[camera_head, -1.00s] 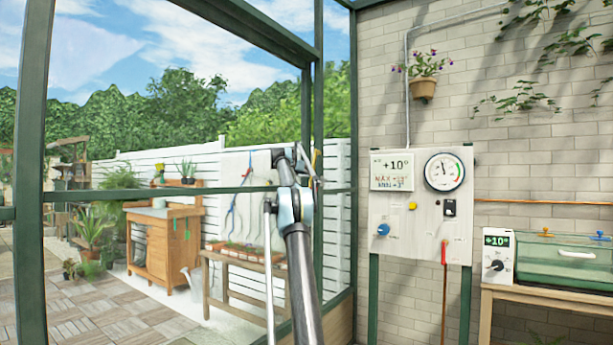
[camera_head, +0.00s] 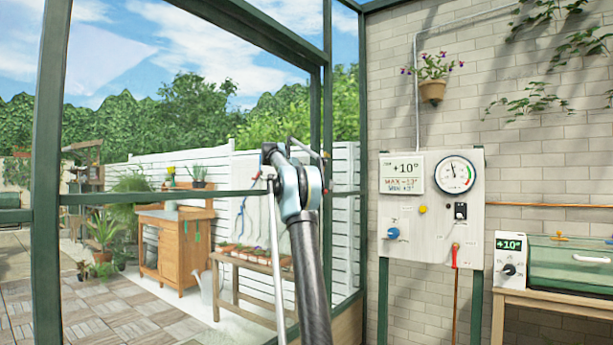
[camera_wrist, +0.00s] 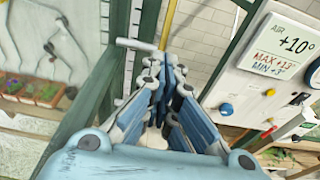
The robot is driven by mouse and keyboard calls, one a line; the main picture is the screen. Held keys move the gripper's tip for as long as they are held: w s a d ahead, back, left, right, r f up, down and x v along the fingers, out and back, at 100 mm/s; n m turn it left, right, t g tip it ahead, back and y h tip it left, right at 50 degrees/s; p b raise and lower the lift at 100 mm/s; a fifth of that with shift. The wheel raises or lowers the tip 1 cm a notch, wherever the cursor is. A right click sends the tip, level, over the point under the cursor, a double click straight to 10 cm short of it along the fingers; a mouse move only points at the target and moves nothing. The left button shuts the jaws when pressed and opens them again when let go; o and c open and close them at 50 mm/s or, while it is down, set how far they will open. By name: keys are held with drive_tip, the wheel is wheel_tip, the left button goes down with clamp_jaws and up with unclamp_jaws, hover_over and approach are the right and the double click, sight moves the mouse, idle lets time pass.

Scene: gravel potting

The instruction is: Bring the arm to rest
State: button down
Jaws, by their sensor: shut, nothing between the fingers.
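My gripper (camera_wrist: 163,85) shows in the wrist view with its blue-grey finger links drawn together. It is shut and I see nothing held in it. It points toward the greenhouse frame and the brick wall, apart from the control panel on its right. In the head view my arm rises from the bottom centre, bends at a pale blue joint and reaches away. The gripper itself is hard to make out there.
A green glazing post (camera_head: 47,200) stands at left. A bench with a green-lidded box (camera_head: 570,268) is at right. Outside are a wooden cabinet (camera_head: 176,255) and plants.

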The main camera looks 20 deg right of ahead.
drive_tip(key=shift+s+a, duration=0.3)
drive_tip(key=shift+a, duration=0.05)
drive_tip(key=s+a+f+m+g+y, duration=0.2)
drive_tip(key=s+f+m, duration=0.4)
drive_tip(key=s, duration=0.7)
drive_tip(key=s+a+f+m+g+y, duration=0.1)
drive_tip(key=s+f+m+y, duration=0.15)
drive_tip(key=s+f, duration=0.75)
drive_tip(key=s+a+f+m+g+y, duration=0.15)
drive_tip(key=s+f+m, duration=0.4)
drive_tip(key=s, duration=0.95)
drive_tip(key=s+a+f+m+g+y, duration=0.1)
drive_tip(key=s+a+f+m, duration=0.3)
drive_tip(key=s+f, duration=0.7)
drive_tip(key=s+a+f+m+g+y, duration=0.1)
drive_tip(key=s+a+f+m+y, duration=0.2)
drive_tip(key=s+f, duration=0.9)
drive_tip(key=s+a+f+m+g+y, duration=0.1)
drive_tip(key=s+a+f+m, duration=0.3)
drive_tip(key=s+f, duration=0.8)
drive_tip(key=shift+s+a+f+m+y, duration=0.25)
drive_tip(key=shift+a+y, duration=0.45)
drive_tip(key=shift+a, duration=0.45)
drive_tip(key=shift+w+f, duration=0.15)
drive_tip(key=shift+w, duration=0.35)
